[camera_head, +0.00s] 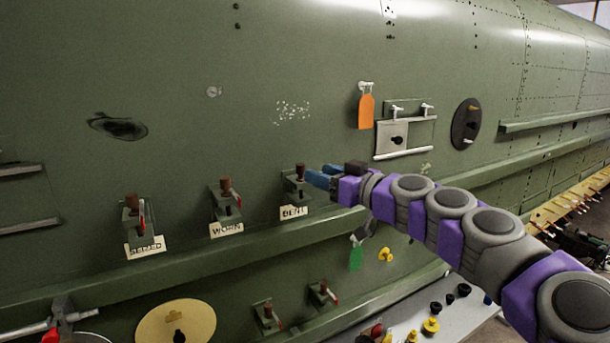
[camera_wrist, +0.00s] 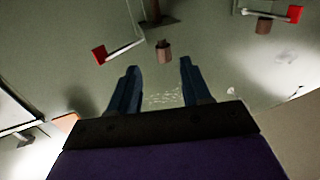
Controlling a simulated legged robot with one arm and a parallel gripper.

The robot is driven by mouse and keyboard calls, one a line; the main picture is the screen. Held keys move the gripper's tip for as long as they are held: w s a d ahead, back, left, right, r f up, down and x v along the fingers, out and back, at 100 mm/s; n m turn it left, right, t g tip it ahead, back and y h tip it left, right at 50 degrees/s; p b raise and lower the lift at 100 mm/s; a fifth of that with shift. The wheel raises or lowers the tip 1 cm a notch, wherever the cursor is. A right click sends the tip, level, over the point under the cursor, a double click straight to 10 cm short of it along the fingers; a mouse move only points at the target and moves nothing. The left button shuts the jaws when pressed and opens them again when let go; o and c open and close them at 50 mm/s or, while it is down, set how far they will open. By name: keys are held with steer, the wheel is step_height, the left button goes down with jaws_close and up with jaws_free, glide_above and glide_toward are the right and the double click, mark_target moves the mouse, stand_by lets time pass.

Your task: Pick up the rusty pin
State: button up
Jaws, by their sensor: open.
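Three brown, rust-coloured pins stand in brackets on the green fuselage in the head view: one above the "SEIZED" label (camera_head: 132,200), one above "WORN" (camera_head: 225,184), one above "BENT" (camera_head: 300,170). I cannot tell which one the task calls the rusty pin. My gripper (camera_head: 318,177) is just right of the "BENT" bracket, its blue fingers pointing at it. In the wrist view my gripper (camera_wrist: 159,65) is open and empty. A brown pin (camera_wrist: 163,52) shows just beyond and between the fingertips, apart from them. Another brown pin (camera_wrist: 263,26) is at upper right.
Red-tipped levers (camera_wrist: 99,54) sit beside the brackets. A ledge (camera_head: 200,262) runs below them. An orange tag (camera_head: 366,111) and a silver panel (camera_head: 403,138) are to the right. Two lower brackets and a tan disc (camera_head: 176,322) lie below; a table (camera_head: 460,312) holds small knobs.

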mark_target(300, 164)
steer(key=a, duration=0.1)
steer(key=w+a, duration=0.1)
steer(key=shift+a, duration=0.35)
steer(key=p+x, duration=0.1)
steer(key=x, duration=0.2)
steer(key=shift+w+d+r, duration=0.1)
steer(key=shift+w+d, duration=0.1)
steer(key=shift+w+a, duration=0.25)
steer(key=shift+w, duration=0.15)
steer(key=shift+a, duration=0.15)
steer(key=shift+a, duration=0.1)
steer(key=c, duration=0.4)
jaws_close()
